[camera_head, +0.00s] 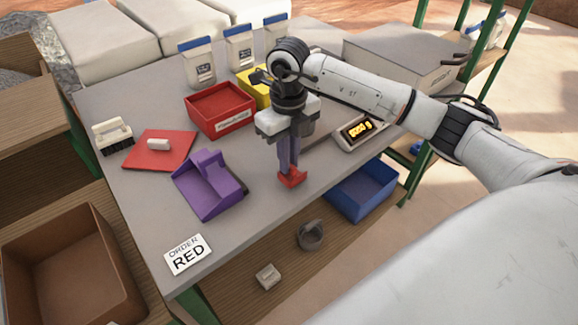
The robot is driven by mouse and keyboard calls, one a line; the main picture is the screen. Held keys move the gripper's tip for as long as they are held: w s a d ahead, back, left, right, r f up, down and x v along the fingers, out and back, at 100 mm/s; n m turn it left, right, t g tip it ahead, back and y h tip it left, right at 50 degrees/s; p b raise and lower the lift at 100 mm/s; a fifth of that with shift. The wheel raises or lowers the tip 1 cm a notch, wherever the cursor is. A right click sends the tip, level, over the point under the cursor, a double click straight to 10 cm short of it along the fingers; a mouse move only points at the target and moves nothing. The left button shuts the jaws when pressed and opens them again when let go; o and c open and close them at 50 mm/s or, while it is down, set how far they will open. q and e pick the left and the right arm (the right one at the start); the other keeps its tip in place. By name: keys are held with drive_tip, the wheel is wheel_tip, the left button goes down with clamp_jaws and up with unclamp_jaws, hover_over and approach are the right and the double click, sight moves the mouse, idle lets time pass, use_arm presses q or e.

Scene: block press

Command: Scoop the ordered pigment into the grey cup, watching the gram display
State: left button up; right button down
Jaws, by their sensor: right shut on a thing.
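My right gripper (289,160) points down over the table's front edge, shut on a small red scoop (293,179). I cannot tell whether the scoop holds powder. The order card (188,254) reads "ORDER RED". An open red bin (221,110) with a white label stands left of the gripper; its inside looks red. A yellow bin (254,92) is partly hidden behind my wrist. The scale's display (360,129) glows yellow, too small to read surely. A grey cup-like thing (311,236) lies on the lower shelf; I cannot tell whether it is the cup. My left gripper is out of view.
A purple dustpan (207,187), a red lid (158,155) and a brush (112,136) lie on the table's left side. Several pigment bags (197,65) stand at the back. A blue bin (360,192) is below the table's front edge. A brown box (70,265) is at lower left.

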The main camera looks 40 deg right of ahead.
wheel_tip(320, 180, up, 8)
wheel_tip(320, 180, up, 6)
drive_tip(key=p, duration=0.3)
drive_tip(key=shift+f, duration=0.25)
